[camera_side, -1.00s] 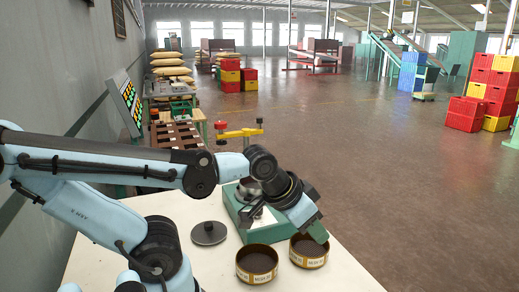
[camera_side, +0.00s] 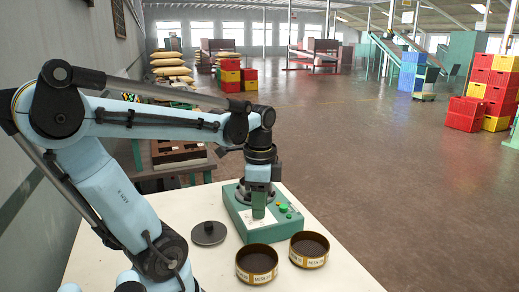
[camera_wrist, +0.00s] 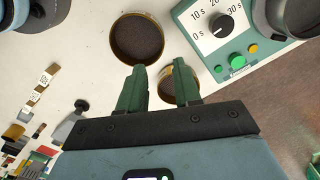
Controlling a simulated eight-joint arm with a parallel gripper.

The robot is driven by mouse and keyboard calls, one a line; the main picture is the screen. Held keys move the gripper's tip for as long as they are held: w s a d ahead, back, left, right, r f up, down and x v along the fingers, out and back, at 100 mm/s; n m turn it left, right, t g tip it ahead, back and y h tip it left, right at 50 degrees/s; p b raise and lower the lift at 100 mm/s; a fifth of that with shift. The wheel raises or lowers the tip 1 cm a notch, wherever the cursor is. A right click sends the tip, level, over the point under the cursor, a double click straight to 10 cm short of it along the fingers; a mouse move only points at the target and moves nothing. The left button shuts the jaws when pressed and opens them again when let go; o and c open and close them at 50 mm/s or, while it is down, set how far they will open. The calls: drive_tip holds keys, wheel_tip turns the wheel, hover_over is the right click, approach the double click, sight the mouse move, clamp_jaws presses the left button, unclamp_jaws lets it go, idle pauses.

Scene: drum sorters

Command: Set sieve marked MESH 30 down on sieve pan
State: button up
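Two round, dark-meshed sieves with tan label bands stand on the white table. The left sieve (camera_side: 257,264) and the right sieve (camera_side: 309,250) both have labels starting MESH, but the numbers are too small to read surely. A metal pan (camera_side: 241,194) sits on the green shaker base (camera_side: 238,222), partly hidden behind my gripper. My gripper (camera_side: 259,215) points down in front of the shaker's dial face, above the table. In the wrist view my gripper (camera_wrist: 159,67) has its green fingers apart with nothing between them. One sieve (camera_wrist: 137,38) shows whole there; another (camera_wrist: 168,91) is partly behind the fingers.
A dark round lid with a knob (camera_side: 208,233) lies on the table left of the shaker. The shaker has a dial (camera_wrist: 222,26) and green and yellow buttons. The table (camera_side: 340,277) is bare right of the sieves. Crates and sacks stand far back.

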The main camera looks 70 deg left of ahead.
approach(256, 263)
drive_tip(key=shift+w+a+f, duration=0.25)
drive_tip(key=shift+w+a, duration=0.25)
drive_tip(key=shift+a, duration=0.1)
drive_tip(key=shift+w+a+f, duration=0.25)
drive_tip(key=shift+w+a, duration=0.25)
drive_tip(key=shift+a, duration=0.1)
drive_tip(key=shift+w+a+f, duration=0.1)
drive_tip(key=shift+f, duration=0.6)
drive_tip(key=shift+w+a+f, duration=0.1)
drive_tip(key=shift+f, duration=1.75)
clamp_jaws()
